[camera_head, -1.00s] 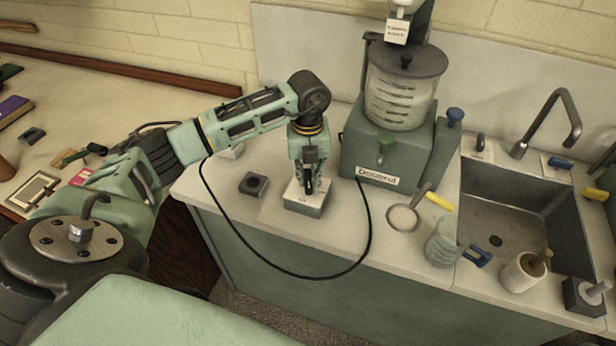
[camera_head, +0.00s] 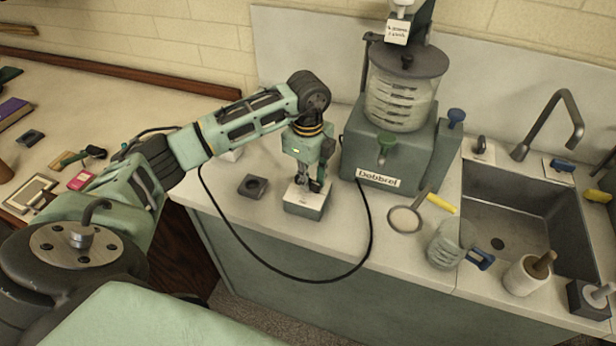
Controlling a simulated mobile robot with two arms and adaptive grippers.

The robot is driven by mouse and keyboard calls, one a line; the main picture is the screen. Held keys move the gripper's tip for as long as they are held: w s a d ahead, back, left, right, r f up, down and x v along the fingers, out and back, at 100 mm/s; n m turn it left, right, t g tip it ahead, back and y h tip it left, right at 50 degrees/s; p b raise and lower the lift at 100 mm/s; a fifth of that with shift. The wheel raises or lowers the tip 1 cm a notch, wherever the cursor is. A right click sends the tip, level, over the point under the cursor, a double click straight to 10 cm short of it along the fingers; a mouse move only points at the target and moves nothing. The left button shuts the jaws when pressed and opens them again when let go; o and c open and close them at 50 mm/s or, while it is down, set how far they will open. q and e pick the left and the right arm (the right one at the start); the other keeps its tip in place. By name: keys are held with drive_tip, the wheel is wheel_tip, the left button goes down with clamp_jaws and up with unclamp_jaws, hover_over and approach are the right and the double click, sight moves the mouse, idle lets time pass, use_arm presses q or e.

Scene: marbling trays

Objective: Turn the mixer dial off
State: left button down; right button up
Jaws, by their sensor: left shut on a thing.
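The mixer (camera_head: 400,150) stands on the counter against the back splash, a grey-green base with a clear jar and dark lid. A small grey box with a pale top (camera_head: 305,207) sits in front and left of it. My left gripper (camera_head: 308,190) points down onto this box and is shut on a small part at its top, which looks like the dial. The fingers hide most of that part, so its pointer and the markings cannot be read. My right gripper is not in view.
A black cable (camera_head: 285,271) loops over the counter front. A square dark block (camera_head: 253,186) lies left of the box. A round strainer (camera_head: 405,219), a jug (camera_head: 446,246) and a sink (camera_head: 515,215) are to the right.

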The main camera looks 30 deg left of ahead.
use_arm(q)
drive_tip(key=shift+a+r+n, duration=0.1)
drive_tip(key=shift+n, duration=1)
drive_tip(key=c, duration=1.7)
unclamp_jaws()
wheel_tip(320, 180, up, 12)
drive_tip(key=shift+f, duration=0.1)
